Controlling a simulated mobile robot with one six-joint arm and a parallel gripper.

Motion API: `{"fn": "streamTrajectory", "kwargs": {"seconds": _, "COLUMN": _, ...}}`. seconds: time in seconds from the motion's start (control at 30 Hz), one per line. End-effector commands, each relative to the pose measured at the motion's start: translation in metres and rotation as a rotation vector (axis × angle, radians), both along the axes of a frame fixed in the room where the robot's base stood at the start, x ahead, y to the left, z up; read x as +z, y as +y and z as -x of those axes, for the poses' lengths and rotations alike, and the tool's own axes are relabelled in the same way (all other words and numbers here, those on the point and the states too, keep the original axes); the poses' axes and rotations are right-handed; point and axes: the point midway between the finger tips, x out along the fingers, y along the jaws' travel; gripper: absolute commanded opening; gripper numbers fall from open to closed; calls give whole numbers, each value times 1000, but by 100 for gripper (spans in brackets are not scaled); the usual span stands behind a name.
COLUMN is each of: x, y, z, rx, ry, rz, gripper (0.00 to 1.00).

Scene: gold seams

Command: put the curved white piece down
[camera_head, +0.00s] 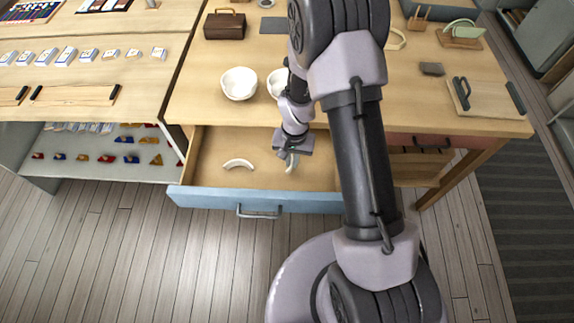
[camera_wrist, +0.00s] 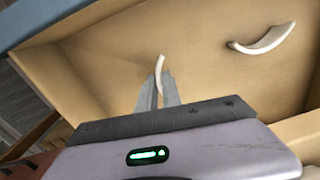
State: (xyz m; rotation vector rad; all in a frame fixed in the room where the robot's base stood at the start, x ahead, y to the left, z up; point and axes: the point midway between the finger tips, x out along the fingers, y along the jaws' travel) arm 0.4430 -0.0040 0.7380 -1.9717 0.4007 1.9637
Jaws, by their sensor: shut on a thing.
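My gripper (camera_wrist: 157,90) is shut on a curved white piece (camera_wrist: 161,68) in the wrist view. The piece sticks out past the fingertips, over the inside of an open drawer. In the head view the held piece (camera_head: 291,162) hangs below my gripper (camera_head: 287,156), at the drawer's right part. Whether it touches the drawer floor I cannot tell. A second curved white piece (camera_head: 239,164) lies on the floor of the drawer (camera_head: 215,144), left of my gripper. It also shows in the wrist view (camera_wrist: 264,40), at the upper right.
The drawer's blue front (camera_head: 225,196) is pulled out below the wooden table (camera_head: 205,95). A white bowl (camera_head: 239,83) stands above the drawer on the table, with another bowl (camera_head: 275,84) partly hidden by my arm. The drawer floor between the two pieces is bare.

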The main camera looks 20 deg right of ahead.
Motion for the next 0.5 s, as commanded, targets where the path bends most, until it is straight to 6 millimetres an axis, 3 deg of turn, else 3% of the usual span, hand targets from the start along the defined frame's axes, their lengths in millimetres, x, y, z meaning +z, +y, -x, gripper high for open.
{"fn": "streamTrajectory", "kwargs": {"seconds": 0.13, "x": -28, "y": 0, "z": 0, "rx": 2, "ry": 0, "rz": 0, "gripper": 0}}
{"fn": "streamTrajectory", "kwargs": {"seconds": 0.47, "x": -29, "y": 0, "z": 0, "rx": 2, "ry": -1, "rz": 0, "gripper": 0}}
{"fn": "streamTrajectory", "kwargs": {"seconds": 0.5, "x": -28, "y": 0, "z": 0, "rx": 2, "ry": -1, "rz": 0, "gripper": 17}}
